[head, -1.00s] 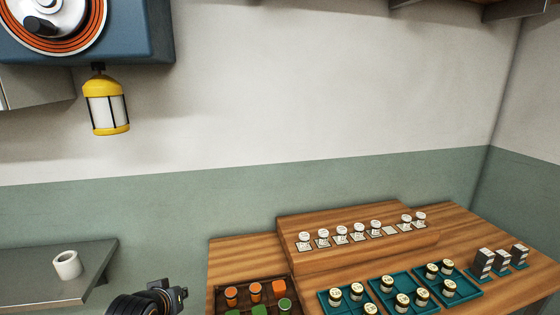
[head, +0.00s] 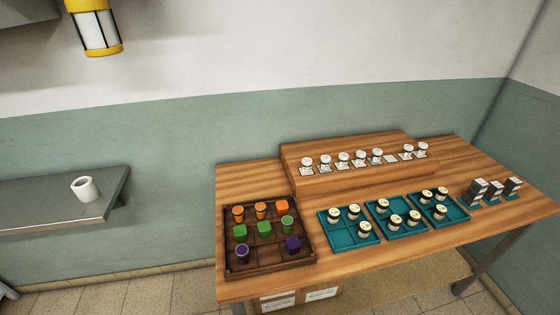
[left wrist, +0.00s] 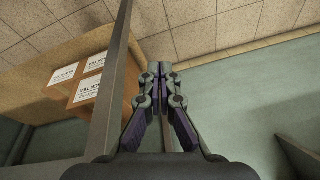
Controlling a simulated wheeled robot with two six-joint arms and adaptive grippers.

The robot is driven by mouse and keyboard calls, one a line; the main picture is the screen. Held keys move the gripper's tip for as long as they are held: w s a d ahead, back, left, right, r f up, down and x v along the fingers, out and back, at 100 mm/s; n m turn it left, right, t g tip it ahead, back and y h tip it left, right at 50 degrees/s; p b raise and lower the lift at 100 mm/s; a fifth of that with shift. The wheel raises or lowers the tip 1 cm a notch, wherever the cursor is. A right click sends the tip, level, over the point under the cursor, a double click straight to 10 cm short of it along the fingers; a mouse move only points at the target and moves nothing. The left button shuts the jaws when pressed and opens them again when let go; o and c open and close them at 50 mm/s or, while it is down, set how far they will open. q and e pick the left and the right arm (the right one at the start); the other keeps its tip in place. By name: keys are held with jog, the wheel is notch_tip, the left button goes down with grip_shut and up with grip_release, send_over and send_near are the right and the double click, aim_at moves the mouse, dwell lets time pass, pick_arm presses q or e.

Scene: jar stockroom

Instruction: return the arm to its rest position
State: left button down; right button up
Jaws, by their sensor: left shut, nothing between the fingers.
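My left gripper (left wrist: 161,80) shows in the left wrist view with its fingertips together and nothing between them. It points past a table leg (left wrist: 117,75), with the tiled floor (left wrist: 225,25) and green wall beyond. It touches no object that I can see. In the head view neither arm shows. My right gripper is not in view.
The wooden table (head: 250,177) carries a dark sorting tray (head: 268,268), teal trays (head: 355,240) and a raised step (head: 300,150) with a row of jars. A grey shelf (head: 40,205) with a white cup (head: 85,188) is at left. Boxes (left wrist: 88,88) sit under the table.

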pick_arm(q)
jog(key=s+a+f+g, duration=0.1)
jog(key=s+f, duration=0.4)
jog(key=f, duration=0.3)
jog(key=s+a+f, duration=0.1)
jog(key=s+f, duration=0.3)
jog(key=f, duration=0.5)
jog(key=s+f, duration=0.7)
jog(key=s, duration=0.5)
jog(key=shift+s+f+g, duration=0.2)
jog(key=shift+s+g, duration=0.1)
jog(key=shift+s, duration=0.05)
